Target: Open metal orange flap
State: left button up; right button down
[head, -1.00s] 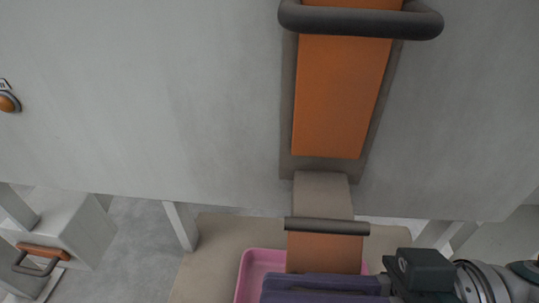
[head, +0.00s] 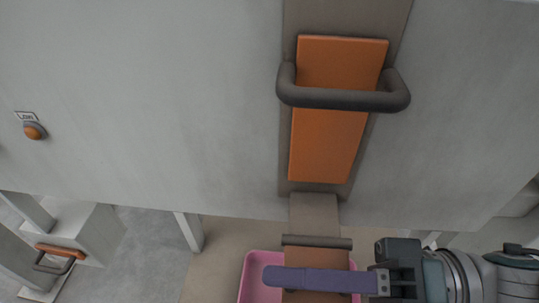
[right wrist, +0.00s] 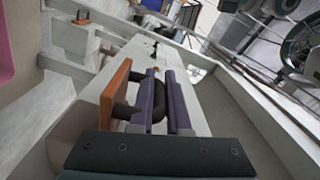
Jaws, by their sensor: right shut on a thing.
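In the right wrist view the orange panel (right wrist: 115,89) carries a dark U-shaped handle (right wrist: 159,101). The purple fingers lie on both sides of this handle, shut on it. The handle is hidden behind the fingers in the head view. My left gripper is not in view.
A larger orange panel (head: 326,146) with its own dark handle (head: 342,99) is above on the grey machine wall (head: 190,110). A pink tray (head: 259,262) is below the chute. An orange button (head: 34,131) is at the left. Another handled box (head: 90,232) stands lower left.

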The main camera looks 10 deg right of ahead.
dwell(0.5)
jog(key=c, duration=1.2)
grip_release()
jog(key=shift+o, duration=0.2)
jog(key=shift+d, duration=0.15)
jog(key=b+v, duration=0.1)
jog(key=v, duration=0.8)
jog(key=shift+d+b, duration=0.3)
jog(key=shift+d, duration=0.05)
jog(key=shift+s+r, duration=0.1)
